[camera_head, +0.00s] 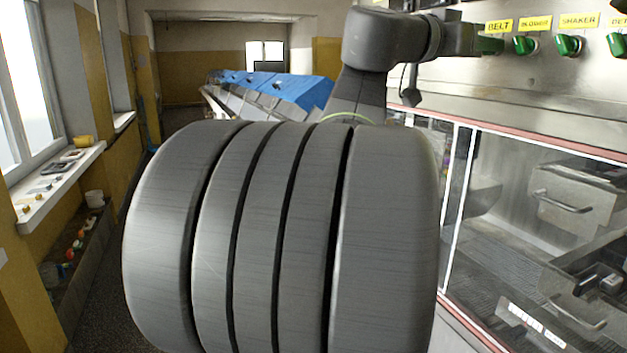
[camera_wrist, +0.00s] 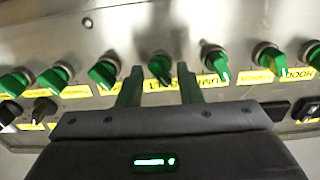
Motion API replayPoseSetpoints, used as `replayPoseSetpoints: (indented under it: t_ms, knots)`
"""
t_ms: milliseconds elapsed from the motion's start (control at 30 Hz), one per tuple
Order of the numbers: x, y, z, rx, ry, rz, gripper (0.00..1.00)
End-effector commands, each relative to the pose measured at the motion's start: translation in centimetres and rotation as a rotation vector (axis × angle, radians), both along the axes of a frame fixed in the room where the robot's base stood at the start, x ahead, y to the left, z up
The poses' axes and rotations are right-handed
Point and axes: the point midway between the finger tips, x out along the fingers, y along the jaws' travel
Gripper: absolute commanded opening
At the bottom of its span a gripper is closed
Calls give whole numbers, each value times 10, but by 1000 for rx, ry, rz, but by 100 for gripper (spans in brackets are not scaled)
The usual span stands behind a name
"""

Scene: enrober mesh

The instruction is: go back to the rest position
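My gripper (camera_wrist: 159,72) shows in the wrist view with its two green fingers apart. It is open, with nothing held between the fingers. A green knob (camera_wrist: 160,67) on the metal control panel (camera_wrist: 220,22) is straight ahead between the fingertips, with a gap at each side. Its yellow label (camera_wrist: 162,85) shows between the fingers, seemingly reading BELT. In the head view my arm reaches to the panel by the yellow BELT label (camera_head: 499,25); my wrist hides most of the gripper there.
More green knobs, such as the BLOWER knob (camera_head: 525,45) and SHAKER knob (camera_head: 568,45), stand close beside the gripper. Below is the machine's clear-windowed front (camera_head: 510,240) with its red-edged frame. A windowsill (camera_head: 60,185) holds small items at left. My arm blocks the middle of the head view.

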Motion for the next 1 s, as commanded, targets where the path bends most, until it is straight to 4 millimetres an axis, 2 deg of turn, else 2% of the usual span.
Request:
replayPoseSetpoints:
  t_ms: [600, 1000]
  knots:
    - [-1, 0, 2, 152, -365, 0, 33]
    - [-1, 0, 0, 188, -454, 1, 33]
